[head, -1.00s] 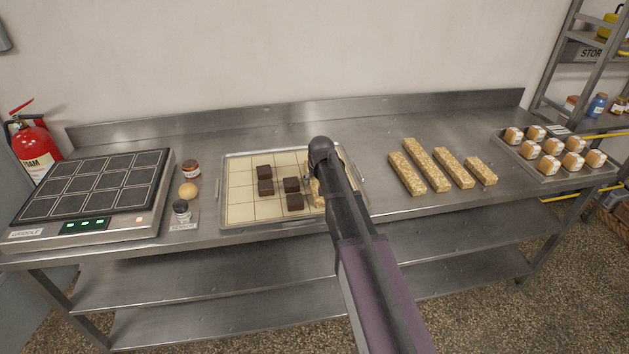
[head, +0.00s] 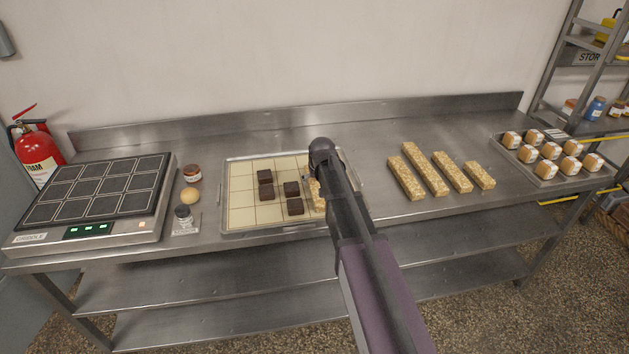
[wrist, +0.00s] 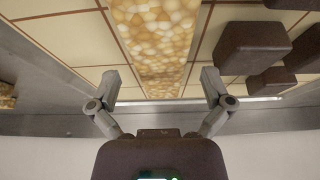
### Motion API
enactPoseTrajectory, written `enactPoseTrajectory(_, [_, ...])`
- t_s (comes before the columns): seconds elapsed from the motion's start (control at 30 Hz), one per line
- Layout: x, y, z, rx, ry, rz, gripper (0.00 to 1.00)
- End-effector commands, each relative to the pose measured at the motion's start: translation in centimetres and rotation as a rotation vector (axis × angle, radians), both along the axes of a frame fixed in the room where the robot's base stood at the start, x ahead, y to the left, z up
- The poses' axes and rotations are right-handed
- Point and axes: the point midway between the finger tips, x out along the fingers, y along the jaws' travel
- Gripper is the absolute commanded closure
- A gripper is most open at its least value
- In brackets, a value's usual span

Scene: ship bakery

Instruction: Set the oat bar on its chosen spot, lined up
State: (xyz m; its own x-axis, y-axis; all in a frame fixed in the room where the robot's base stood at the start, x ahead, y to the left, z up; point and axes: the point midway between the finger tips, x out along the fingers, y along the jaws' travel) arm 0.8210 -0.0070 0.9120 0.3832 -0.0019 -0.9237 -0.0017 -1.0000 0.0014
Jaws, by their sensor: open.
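In the wrist view an oat bar (wrist: 157,45) lies on the gridded cream tray (wrist: 80,47). It runs lengthwise between the fingers of my open gripper (wrist: 157,85), with a gap on each side. Its sides look roughly parallel to the nearby grid lines. In the head view only a sliver of this oat bar (head: 315,196) shows on the tray (head: 238,218); my arm hides the rest of it and my gripper. Dark brown blocks (head: 293,206) sit on the tray to the left of the bar; they also show at the right in the wrist view (wrist: 252,47).
Several more oat bars (head: 428,170) lie on the bench right of the tray. Further right is a tray of small wrapped cakes (head: 545,178). Bare bench lies behind the tray.

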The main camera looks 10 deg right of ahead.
Motion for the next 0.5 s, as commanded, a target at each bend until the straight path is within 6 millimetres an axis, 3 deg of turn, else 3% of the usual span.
enactPoseTrajectory(0.5, [-1.9, 0.0, 4.8, 0.000, 0.000, 0.000, 0.00])
